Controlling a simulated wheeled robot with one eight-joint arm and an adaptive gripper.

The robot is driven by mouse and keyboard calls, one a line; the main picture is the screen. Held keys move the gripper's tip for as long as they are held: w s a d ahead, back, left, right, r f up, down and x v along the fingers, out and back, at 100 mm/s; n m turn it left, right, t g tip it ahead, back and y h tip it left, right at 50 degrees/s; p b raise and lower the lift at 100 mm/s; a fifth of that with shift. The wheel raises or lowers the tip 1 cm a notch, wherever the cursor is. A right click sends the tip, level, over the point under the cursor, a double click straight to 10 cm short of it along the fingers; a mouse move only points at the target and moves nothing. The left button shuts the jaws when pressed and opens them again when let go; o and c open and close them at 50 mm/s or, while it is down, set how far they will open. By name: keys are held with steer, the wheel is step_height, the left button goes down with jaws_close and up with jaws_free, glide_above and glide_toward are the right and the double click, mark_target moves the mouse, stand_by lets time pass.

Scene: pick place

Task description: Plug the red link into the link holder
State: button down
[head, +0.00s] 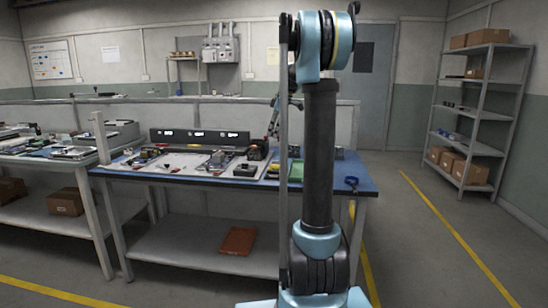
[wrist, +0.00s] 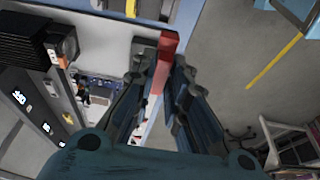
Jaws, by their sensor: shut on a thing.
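The red link (wrist: 164,60) is a flat red bar in the wrist view. My gripper (wrist: 163,75) is shut on it, with a dark finger on each side. The link's far end sticks out past the fingertips over a pale surface. In the head view my gripper (head: 273,118) is small and partly hidden behind my arm, above the back of the workbench (head: 330,172). I cannot make out the red link there. I cannot tell the link holder for sure in either view.
A long black unit with lit displays (head: 200,138) stands along the bench's back; it also shows in the wrist view (wrist: 45,127). Several small parts lie on the bench. A shelf rack (head: 480,115) stands far right.

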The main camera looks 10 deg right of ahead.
steer(key=shift+s+d+f, duration=0.1)
steer(key=shift+f, duration=3.9)
steer(key=shift+d+f, duration=0.1)
steer(key=shift+f, duration=3.85)
steer(key=shift+f, duration=0.85)
steer(key=c, duration=0.9)
jaws_free()
steer(key=shift+o, duration=0.2)
steer(key=shift+r, duration=0.15)
